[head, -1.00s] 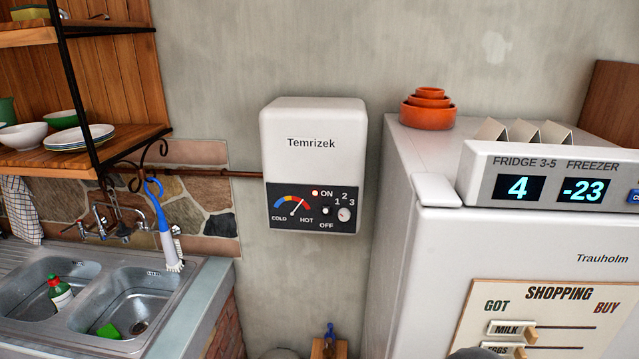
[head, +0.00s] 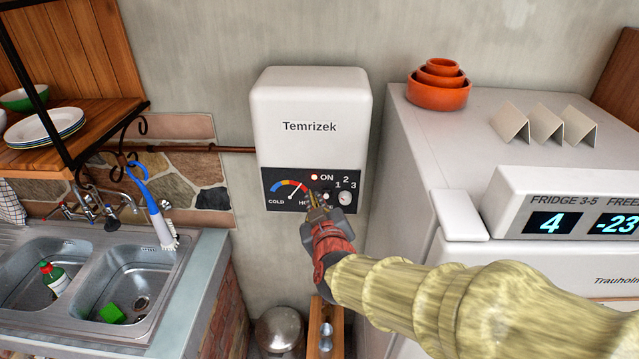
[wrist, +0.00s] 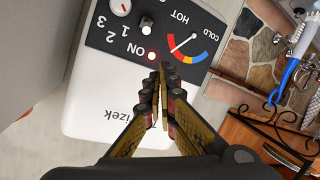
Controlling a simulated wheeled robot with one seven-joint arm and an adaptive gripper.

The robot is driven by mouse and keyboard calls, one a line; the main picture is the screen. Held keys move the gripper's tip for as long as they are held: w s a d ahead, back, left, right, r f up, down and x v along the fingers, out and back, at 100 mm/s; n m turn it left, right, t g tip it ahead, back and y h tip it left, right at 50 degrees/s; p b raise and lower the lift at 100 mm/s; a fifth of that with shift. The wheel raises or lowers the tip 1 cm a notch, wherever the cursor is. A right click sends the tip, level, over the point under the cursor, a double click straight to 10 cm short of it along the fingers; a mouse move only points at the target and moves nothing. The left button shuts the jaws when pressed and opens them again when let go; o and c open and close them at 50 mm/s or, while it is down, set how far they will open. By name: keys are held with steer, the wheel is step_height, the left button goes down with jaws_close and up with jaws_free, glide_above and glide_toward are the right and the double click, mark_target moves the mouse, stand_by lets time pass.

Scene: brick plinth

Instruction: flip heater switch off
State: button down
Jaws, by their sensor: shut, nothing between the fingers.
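The white Temrizek heater (head: 310,110) hangs on the wall, with a dark control panel at its bottom. Its red lamp (head: 314,177) beside ON is lit. The small heater switch (wrist: 146,22) shows in the wrist view, below the lamp on the real panel; in the head view my gripper partly covers it. I cannot tell which way it leans. My gripper (head: 318,198) is shut and empty in front of the panel. In the wrist view its fingertips (wrist: 162,68) are close to the lamp, apart from the switch. Contact with the panel is unclear.
A round knob (head: 345,198) sits right of the switch. A temperature dial (head: 290,190) is to the left. The fridge (head: 415,150) stands close on the right, with orange bowls (head: 440,85) on top. The sink (head: 120,285) is at left.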

mark_target(313, 172)
steer(key=shift+w+d+r+n+t, duration=0.1)
steer(key=shift+d+r+n+t, duration=0.1)
steer(key=shift+r, duration=0.2)
steer(key=shift+w+d+r+n+t, duration=0.1)
steer(key=shift+d+r+n+t, duration=0.1)
steer(key=shift+r, duration=0.2)
steer(key=x, duration=1)
steer(key=shift+f, duration=0.1)
steer(key=shift+s+d+f, duration=0.8)
steer(key=shift+d+f, duration=0.2)
steer(key=shift+f, duration=0.05)
steer(key=shift+d+f, duration=0.1)
steer(key=shift+f, duration=0.3)
steer(key=shift+s, duration=0.1)
